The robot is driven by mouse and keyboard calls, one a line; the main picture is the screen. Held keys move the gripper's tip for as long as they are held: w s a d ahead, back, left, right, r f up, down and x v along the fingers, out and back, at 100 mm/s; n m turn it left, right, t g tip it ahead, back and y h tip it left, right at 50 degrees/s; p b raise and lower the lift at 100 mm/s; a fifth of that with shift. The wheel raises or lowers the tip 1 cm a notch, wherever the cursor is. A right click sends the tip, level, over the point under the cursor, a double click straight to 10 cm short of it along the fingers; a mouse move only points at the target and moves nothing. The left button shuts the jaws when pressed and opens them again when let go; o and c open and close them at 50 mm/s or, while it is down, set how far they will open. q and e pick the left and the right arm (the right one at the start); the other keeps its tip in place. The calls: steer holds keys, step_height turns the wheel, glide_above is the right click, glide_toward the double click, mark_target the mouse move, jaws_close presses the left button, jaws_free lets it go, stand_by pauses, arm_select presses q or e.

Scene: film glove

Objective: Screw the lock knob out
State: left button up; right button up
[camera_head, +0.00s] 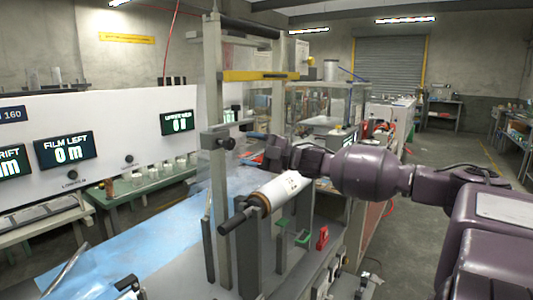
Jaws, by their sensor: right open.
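A small black knob (210,141) sticks out from the side of the tall grey post; it looks like the lock knob, but I cannot be sure. My right arm comes in from the right, and its dark purple gripper (272,158) is open beside the post, to the right of the knob and apart from it. The gripper is just above and behind a white film roll (284,187). The roll lies tilted on a shaft with a dark end handle (236,220). The fingers are small and partly hard to make out. My left gripper is not in view.
The tall grey frame post (214,85) carries a yellow bar (260,76) above the gripper. Blue film (165,250) spreads over the table at left. A white panel with displays (67,148) is behind left.

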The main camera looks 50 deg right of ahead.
steer(key=shift+v, duration=2.05)
